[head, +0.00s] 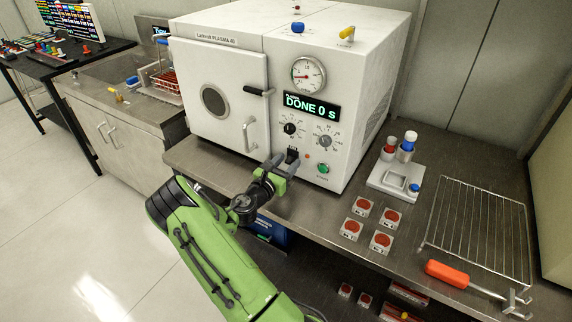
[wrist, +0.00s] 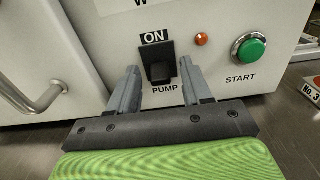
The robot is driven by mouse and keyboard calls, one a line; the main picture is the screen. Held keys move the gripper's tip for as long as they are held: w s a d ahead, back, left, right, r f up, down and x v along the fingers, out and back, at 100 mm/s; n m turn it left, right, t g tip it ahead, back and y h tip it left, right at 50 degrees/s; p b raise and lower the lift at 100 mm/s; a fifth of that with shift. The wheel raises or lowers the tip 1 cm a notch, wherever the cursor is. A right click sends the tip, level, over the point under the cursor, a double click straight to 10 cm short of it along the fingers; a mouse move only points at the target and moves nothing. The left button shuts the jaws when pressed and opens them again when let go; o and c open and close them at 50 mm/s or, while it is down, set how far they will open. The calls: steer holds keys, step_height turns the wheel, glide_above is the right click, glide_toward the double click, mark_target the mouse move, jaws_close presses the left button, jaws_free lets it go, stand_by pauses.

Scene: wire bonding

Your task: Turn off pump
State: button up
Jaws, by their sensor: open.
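The white plasma machine (head: 245,60) stands on the metal bench, its display reading "DONE 0 s". Its black pump switch (wrist: 160,68) sits on the front panel between an "ON" label above and a "PUMP" label below. The lower part of the switch sticks outward. In the head view the pump switch (head: 292,155) is just above my gripper (head: 274,168). In the wrist view my gripper (wrist: 159,88) is open, with one finger on each side of the switch. The fingers look close to the panel; I cannot tell whether they touch it or the switch.
A small red lamp (wrist: 202,39) and the green START button (wrist: 249,49) are right of the switch. The chamber door handle (head: 249,134) is at left. Several red round parts (head: 362,207), a wire rack (head: 480,228) and an orange-handled tool (head: 447,273) lie on the bench at right.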

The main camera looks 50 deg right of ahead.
steer(key=shift+c, duration=0.5)
jaws_close()
steer(key=shift+f+h+b, duration=0.5)
steer(key=shift+f+b, duration=0.05)
steer(key=shift+b, duration=0.65)
steer(key=shift+f+h+b, duration=0.15)
steer(key=shift+h+b, duration=0.65)
steer(key=shift+b, duration=0.45)
steer(key=shift+o, duration=0.5)
jaws_free()
steer(key=shift+r, duration=0.2)
